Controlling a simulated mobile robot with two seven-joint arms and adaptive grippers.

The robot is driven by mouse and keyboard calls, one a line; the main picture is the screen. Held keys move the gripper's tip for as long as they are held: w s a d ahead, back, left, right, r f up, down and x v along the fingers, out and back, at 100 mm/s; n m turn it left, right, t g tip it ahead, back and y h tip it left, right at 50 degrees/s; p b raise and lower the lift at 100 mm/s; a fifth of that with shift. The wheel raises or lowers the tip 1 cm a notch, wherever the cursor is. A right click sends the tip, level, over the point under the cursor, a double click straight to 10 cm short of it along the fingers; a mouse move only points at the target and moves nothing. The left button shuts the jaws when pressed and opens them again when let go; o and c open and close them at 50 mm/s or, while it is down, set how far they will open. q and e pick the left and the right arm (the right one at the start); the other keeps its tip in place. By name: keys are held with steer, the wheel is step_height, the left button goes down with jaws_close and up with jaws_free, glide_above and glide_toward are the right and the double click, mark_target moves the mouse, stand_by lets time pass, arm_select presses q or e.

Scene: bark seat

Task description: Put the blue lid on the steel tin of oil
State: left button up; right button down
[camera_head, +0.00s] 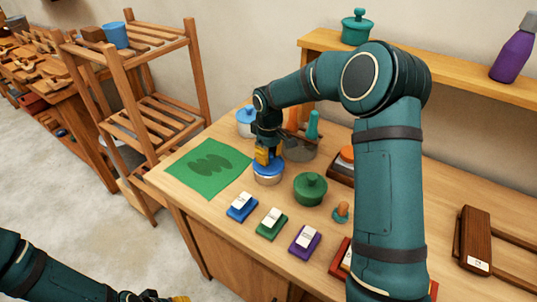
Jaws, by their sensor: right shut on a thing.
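My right gripper (266,160) reaches down over the bench with its yellow fingertips shut on the blue lid (270,168). The lid is level, at the top of a low, pale round tin (268,181), which looks like the steel tin. The gripper hides part of the lid, and I cannot tell whether it sits fully on the rim. The inside of the tin does not show. My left gripper (160,298) is at the bottom edge, low and away from the bench, mostly cut off; its opening cannot be made out.
A second blue-topped container (245,121) and a grey pot with tool handles (300,149) stand behind. A green mat (208,170) lies left. Blue, green and purple blocks with labels (272,223) line the front.

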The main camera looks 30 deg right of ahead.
steer(key=shift+f, duration=0.35)
jaws_free()
steer(key=shift+r, duration=0.15)
stand_by(0.5)
steer(key=shift+r+p, duration=2.5)
steer(key=shift+r, duration=0.9)
steer(key=shift+r, duration=0.1)
